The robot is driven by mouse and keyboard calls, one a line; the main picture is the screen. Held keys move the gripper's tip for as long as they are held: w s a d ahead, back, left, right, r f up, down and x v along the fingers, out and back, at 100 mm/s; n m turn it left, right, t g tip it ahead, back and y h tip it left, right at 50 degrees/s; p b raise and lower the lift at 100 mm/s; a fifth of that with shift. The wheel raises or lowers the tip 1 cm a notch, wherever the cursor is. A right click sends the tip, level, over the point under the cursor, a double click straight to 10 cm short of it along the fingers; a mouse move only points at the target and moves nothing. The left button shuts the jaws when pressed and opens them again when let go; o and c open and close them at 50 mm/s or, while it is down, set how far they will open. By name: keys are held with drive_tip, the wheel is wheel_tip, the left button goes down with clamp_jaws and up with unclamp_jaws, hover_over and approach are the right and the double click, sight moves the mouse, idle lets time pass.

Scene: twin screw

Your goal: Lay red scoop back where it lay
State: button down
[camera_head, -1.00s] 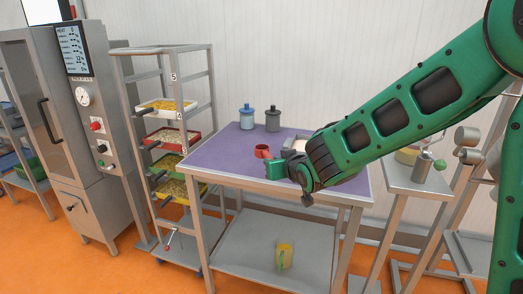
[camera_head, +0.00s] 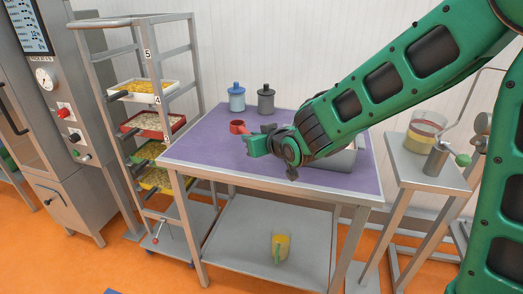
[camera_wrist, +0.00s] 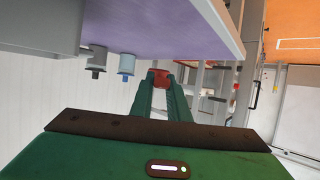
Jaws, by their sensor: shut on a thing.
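The red scoop (camera_head: 236,126) is held between the fingertips of my gripper (camera_head: 248,139), over the purple table top (camera_head: 205,150) near its middle. In the wrist view the two green fingers (camera_wrist: 158,88) close on the red scoop (camera_wrist: 158,75). The purple surface (camera_wrist: 180,25) shows at the top of that view, with the scoop apart from it. The scoop's lower part and handle are mostly hidden by the fingers. No mark of a resting spot can be made out.
A blue jar (camera_head: 236,98) and a dark grey jar (camera_head: 266,99) stand at the table's back. A grey container (camera_head: 340,160) is partly hidden behind my arm. A tray rack (camera_head: 198,75) stands left. The table's left part is clear. A yellow jug (camera_head: 281,246) stands on the lower shelf.

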hover_over(264, 159)
wheel_tip(264, 159, down, 4)
drive_tip(key=shift+r, duration=0.1)
drive_tip(key=shift+f, duration=2)
drive_tip(key=c, duration=1.7)
unclamp_jaws()
drive_tip(key=shift+f, duration=0.1)
drive_tip(key=v, duration=1.2)
